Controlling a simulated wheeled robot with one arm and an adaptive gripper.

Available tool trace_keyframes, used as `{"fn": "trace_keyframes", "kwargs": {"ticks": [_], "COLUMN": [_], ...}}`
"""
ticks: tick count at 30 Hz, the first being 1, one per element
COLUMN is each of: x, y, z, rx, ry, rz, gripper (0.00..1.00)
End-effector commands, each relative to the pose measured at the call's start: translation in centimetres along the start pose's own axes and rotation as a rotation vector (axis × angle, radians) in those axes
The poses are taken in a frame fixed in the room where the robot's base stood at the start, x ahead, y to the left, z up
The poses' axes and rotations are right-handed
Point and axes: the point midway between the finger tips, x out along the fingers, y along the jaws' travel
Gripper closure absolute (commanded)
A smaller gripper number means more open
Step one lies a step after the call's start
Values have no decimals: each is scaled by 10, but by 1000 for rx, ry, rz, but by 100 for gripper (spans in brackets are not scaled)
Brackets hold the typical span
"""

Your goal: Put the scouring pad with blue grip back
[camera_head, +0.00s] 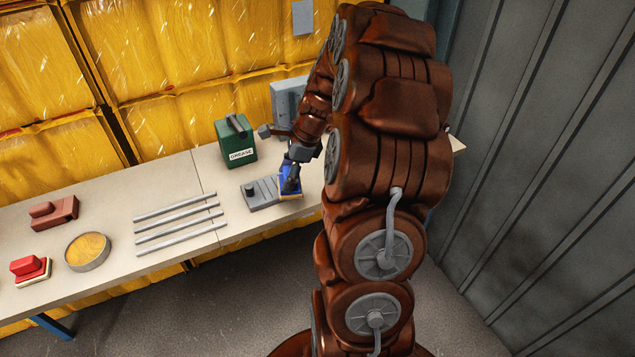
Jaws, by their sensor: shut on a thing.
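The scouring pad with blue grip (287,194) is at the right part of the bench, beside a grey plate with a knob (260,194). A thin yellowish edge shows along its bottom. My gripper (291,181) is shut on it from above, and the dark fingers cover part of the blue grip. I cannot tell whether the pad touches the bench top or hangs just above it.
On the bench (125,205) stand a green can (236,145) and a grey can (286,97), partly behind my arm. Several metal bars (180,226) lie left of the grey plate. Farther left are a round tin (88,252), a red-gripped pad (28,267) and a brown block (54,212).

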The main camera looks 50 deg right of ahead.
Motion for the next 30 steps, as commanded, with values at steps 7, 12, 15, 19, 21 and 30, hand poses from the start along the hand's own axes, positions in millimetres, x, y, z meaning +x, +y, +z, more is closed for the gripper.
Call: {"fn": "trace_keyframes", "kwargs": {"ticks": [7, 12, 15, 19, 21, 30], "x": [3, 4, 3, 3, 2, 1], "y": [23, 34, 36, 36, 31, -9], "z": [-41, -56, -59, -62, -63, -73], "rx": [459, 682, 758, 801, 807, 805], "ry": [1, 4, 3, 3, 2, 3], "rz": [-193, -288, -321, -336, -338, -338], "gripper": [71, 71, 71, 71, 71, 71]}}
